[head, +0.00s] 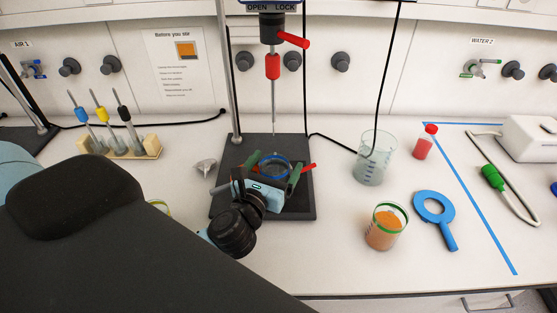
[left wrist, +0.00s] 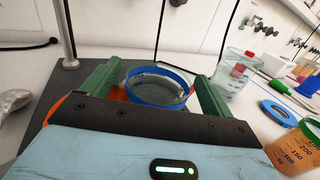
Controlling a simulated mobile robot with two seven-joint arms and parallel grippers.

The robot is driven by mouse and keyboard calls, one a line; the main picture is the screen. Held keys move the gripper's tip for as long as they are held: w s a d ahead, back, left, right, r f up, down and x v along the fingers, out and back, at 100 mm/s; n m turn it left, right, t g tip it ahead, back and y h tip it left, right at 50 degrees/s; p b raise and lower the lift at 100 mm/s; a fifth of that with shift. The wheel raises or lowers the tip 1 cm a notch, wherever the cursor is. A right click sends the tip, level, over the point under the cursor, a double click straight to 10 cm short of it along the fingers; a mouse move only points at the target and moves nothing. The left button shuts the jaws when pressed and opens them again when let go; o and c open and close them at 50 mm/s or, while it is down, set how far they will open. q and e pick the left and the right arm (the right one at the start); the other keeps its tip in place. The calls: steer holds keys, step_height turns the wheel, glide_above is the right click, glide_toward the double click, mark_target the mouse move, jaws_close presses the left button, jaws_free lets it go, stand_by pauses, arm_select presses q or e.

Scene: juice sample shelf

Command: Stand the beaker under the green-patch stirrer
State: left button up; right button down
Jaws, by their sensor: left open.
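A clear beaker with a blue rim (head: 276,159) stands on the dark base plate (head: 299,210) below a stirrer rod (head: 273,105). The stirrer (head: 272,66) shows a red collar and a red lever; I see no green patch on it. My left gripper (head: 273,171) is open, its green fingers on either side of this beaker. The left wrist view shows the blue-rimmed beaker (left wrist: 157,88) between the fingers, with small gaps apparent. Orange-red parts show beside and behind the beaker. The lower part of the beaker is hidden by my gripper.
A green-rimmed beaker of orange content (head: 384,232), an empty clear beaker (head: 368,171), a red bottle (head: 424,143) and a blue ring with handle (head: 449,233) stand or lie to the right. A tool rack (head: 152,147) is at left. A black cable hangs over the clear beaker.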

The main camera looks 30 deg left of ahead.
arm_select(q)
steer(key=s, duration=0.5)
steer(key=shift+s+d+f+b, duration=0.15)
steer(key=shift+d+f+b, duration=0.1)
steer(key=shift+d+b, duration=0.15)
steer(key=shift+s+r, duration=0.15)
steer(key=shift+s, duration=0.15)
arm_select(e)
steer(key=shift+s+a+f, duration=0.15)
steer(key=shift+s+f, duration=0.45)
steer(key=shift+s, duration=0.05)
arm_select(q)
steer(key=shift+r, duration=0.1)
arm_select(e)
steer(key=shift+a, duration=0.1)
